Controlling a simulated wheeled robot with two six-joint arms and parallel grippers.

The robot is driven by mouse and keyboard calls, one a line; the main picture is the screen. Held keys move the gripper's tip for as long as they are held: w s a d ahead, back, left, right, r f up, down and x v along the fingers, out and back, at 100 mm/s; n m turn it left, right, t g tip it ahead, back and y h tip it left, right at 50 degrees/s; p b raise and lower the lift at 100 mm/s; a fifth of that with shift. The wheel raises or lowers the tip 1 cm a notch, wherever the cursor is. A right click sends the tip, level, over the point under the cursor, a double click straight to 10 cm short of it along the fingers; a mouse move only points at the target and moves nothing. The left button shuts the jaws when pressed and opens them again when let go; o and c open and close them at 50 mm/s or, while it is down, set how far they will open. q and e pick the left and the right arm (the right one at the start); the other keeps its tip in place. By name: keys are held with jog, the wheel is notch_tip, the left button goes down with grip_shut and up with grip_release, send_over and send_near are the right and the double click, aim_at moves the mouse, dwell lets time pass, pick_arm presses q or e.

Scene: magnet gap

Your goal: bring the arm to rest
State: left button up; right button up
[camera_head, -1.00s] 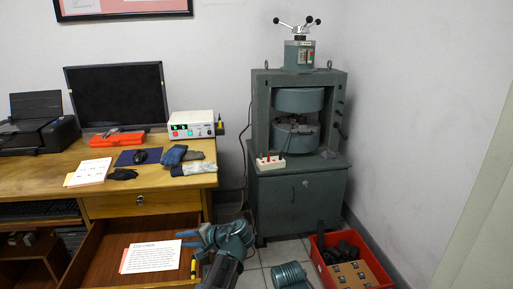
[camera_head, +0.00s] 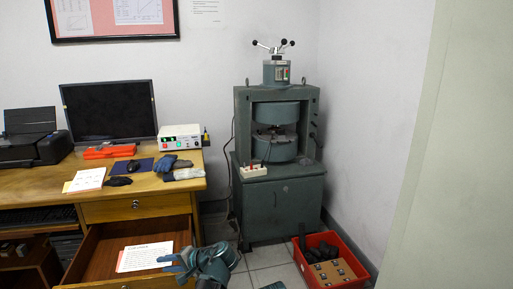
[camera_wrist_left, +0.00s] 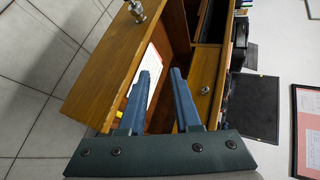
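My left gripper (camera_head: 168,264) is at the bottom of the head view, over the front right of the open desk drawer (camera_head: 100,258). Its two blue fingers stand apart with nothing between them in the left wrist view (camera_wrist_left: 165,72). A white printed card (camera_head: 146,256) lies in the drawer, left of the fingers.
The wooden desk (camera_head: 150,186) holds a monitor, gloves and a power supply (camera_head: 179,136). The green electromagnet (camera_head: 276,145) stands on a cabinet (camera_head: 280,205) to the right. A red crate (camera_head: 345,254) sits on the floor. Tiles between drawer and crate are partly clear.

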pick_arm(q)
jog(key=s+d+f+g+h, duration=0.2)
jog(key=s+d+f+h, duration=0.35)
jog(key=s+d, duration=0.4)
jog(key=s+d+f+g+h, duration=0.2)
jog(key=s+d+f+h, duration=0.4)
jog(key=s+d, duration=0.4)
notch_tip(320, 180, up, 33)
jog(key=d+p, duration=0.2)
jog(key=p, duration=3.1)
jog(key=shift+f, duration=0.15)
jog(key=shift+y, duration=0.25)
